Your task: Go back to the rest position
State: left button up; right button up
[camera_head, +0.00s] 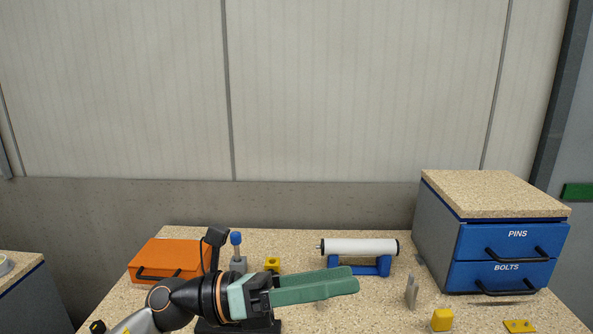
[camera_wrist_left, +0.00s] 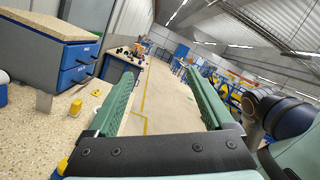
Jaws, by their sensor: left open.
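My left gripper (camera_head: 350,280) reaches in from the lower left of the head view, its green fingers pointing right above the speckled table. In the left wrist view the two green fingers (camera_wrist_left: 160,80) are wide apart with nothing between them. Past them show the open floor and distant workstations. My right gripper is in neither view.
A white roller (camera_head: 360,247) sits on a blue stand behind my left fingers. An orange box (camera_head: 168,259) stands at the left, and a blue drawer cabinet (camera_head: 512,242) at the right. Yellow blocks (camera_head: 442,320) and a grey upright piece (camera_head: 411,291) stand on the table (camera_head: 380,315).

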pick_arm(q)
jog(key=w+a+n+t+y, duration=0.3)
jog(key=w+a+n+t, duration=0.15)
jog(key=n+t, duration=0.6)
jog(key=w+a+n+t+y, duration=0.3)
jog(key=a+n+t, duration=0.4)
jog(key=n, duration=0.6)
jog(key=a+f+n+y, duration=0.8)
jog(key=f+n+y, duration=0.4)
jog(key=f+n, duration=0.2)
jog(key=s+a+f+n+g+y, duration=0.1)
jog(key=s+a+f+n+g, duration=0.2)
jog(key=f, duration=0.4)
jog(key=s+a+f+n+g+y, duration=0.1)
jog(key=s+a+f+n+g, duration=0.1)
jog(key=s+f+g, duration=0.35)
jog(key=s+a+f+n+g, duration=0.1)
jog(key=s+f+n+g, duration=0.15)
jog(key=s+f, duration=0.4)
jog(key=s+f+n+g, duration=0.1)
jog(key=s+f+g, duration=0.25)
jog(key=s, duration=0.65)
jog(key=w+d+f+t+h, duration=0.1)
jog(key=w+d+f+t, duration=0.1)
jog(key=f, duration=0.3)
jog(key=w+d+f+t+h, duration=0.1)
jog(key=w+d+f+t, duration=0.1)
jog(key=f, duration=0.4)
jog(key=shift+f+t, duration=0.2)
jog(key=shift+t, duration=0.6)
